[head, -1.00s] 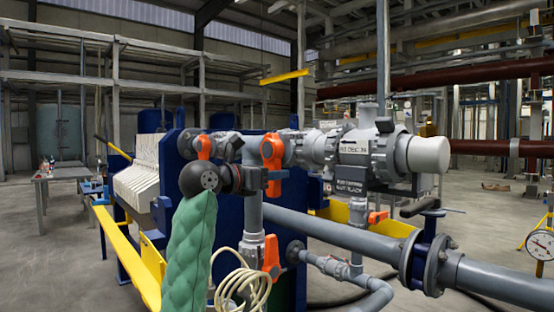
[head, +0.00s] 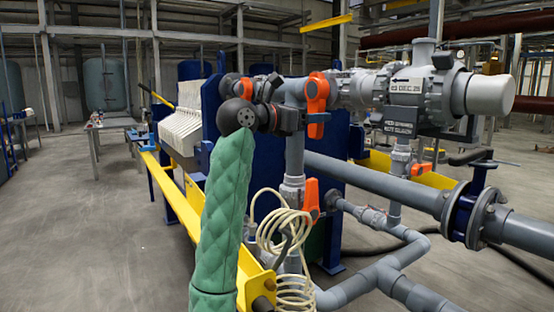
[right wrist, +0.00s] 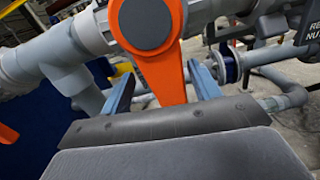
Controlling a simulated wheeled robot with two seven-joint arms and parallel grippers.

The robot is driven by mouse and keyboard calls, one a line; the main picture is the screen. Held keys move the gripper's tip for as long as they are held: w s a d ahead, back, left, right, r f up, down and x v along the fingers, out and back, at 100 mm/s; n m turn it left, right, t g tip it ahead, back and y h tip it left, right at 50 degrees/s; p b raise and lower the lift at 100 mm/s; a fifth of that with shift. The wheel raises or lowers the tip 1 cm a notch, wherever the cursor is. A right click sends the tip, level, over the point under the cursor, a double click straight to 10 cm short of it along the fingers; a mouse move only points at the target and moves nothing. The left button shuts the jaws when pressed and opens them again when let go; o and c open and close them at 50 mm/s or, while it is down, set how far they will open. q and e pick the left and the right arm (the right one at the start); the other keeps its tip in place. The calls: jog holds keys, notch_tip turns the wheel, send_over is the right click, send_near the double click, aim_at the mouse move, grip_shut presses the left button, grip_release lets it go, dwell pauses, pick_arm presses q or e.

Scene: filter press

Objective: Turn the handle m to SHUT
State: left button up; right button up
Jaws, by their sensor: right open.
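An orange lever handle (head: 317,92) hangs down from its round hub on the grey pipework in the head view. No letter m is readable on it, so I cannot tell whether it is handle m. My right gripper (head: 311,119) reaches it from the left, at its lower part. In the right wrist view the orange handle (right wrist: 160,70) comes down between the two blue-grey fingers of my open right gripper (right wrist: 162,88). A gap shows beside each finger; contact deeper in is hidden. My left gripper is out of view.
Other orange handles sit at the upper left (head: 246,88), below (head: 312,194) and at the right (head: 417,170). A large grey pipe (head: 380,185) runs right. Open floor (head: 110,230) lies left.

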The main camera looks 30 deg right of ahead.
jog(key=a, duration=0.5)
jog(key=shift+s+a+b, duration=0.3)
jog(key=shift+a+b, duration=0.05)
jog(key=shift+b, duration=0.05)
